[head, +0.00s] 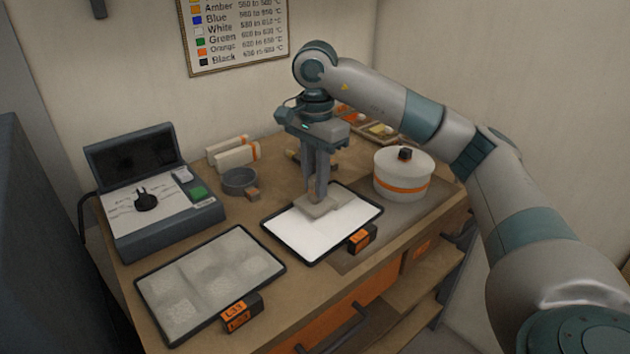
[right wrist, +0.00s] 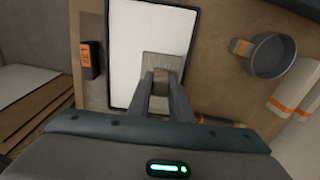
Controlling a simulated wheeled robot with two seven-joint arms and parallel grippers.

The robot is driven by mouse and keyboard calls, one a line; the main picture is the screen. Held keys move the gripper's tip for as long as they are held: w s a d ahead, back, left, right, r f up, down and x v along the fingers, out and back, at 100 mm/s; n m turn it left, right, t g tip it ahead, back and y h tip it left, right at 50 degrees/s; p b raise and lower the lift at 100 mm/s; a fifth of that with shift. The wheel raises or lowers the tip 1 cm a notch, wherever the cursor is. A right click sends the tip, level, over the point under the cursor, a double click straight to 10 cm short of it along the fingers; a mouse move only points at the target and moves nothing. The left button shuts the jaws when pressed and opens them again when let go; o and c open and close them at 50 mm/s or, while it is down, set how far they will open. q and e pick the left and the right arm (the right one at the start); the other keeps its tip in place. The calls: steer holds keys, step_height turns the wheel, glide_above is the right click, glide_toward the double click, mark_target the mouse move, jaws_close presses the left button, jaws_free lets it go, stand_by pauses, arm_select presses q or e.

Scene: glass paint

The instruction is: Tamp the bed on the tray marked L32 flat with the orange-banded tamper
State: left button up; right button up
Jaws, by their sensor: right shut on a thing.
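My right gripper (head: 318,197) is shut on a tamper with a flat grey square plate (head: 318,207). The plate is at the white bed of the right tray (head: 281,243), near its back edge; I cannot tell whether it presses on it. The plate also shows in the right wrist view (right wrist: 163,66), below my fingers (right wrist: 160,90); no orange band is clear on it. My left gripper is out of view.
A control box (head: 160,215) stands at the back left. A white lidded pot (head: 403,178) with an orange band stands close right of the right tray.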

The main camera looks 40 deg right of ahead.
steer(key=shift+w+d, duration=0.15)
steer(key=shift+d, duration=0.85)
steer(key=shift+w+d, duration=0.2)
steer(key=shift+d, duration=0.85)
steer(key=shift+w+d, duration=0.15)
steer(key=shift+d, duration=0.85)
steer(key=shift+b, duration=0.3)
steer(key=shift+f+b, duration=0.4)
steer(key=shift+f, duration=0.4)
steer(key=shift+f, duration=0.25)
steer(key=shift+s+a+f, duration=0.1)
steer(key=shift+f, duration=0.05)
steer(key=shift+r+p, duration=0.7)
steer(key=shift+r, duration=0.5)
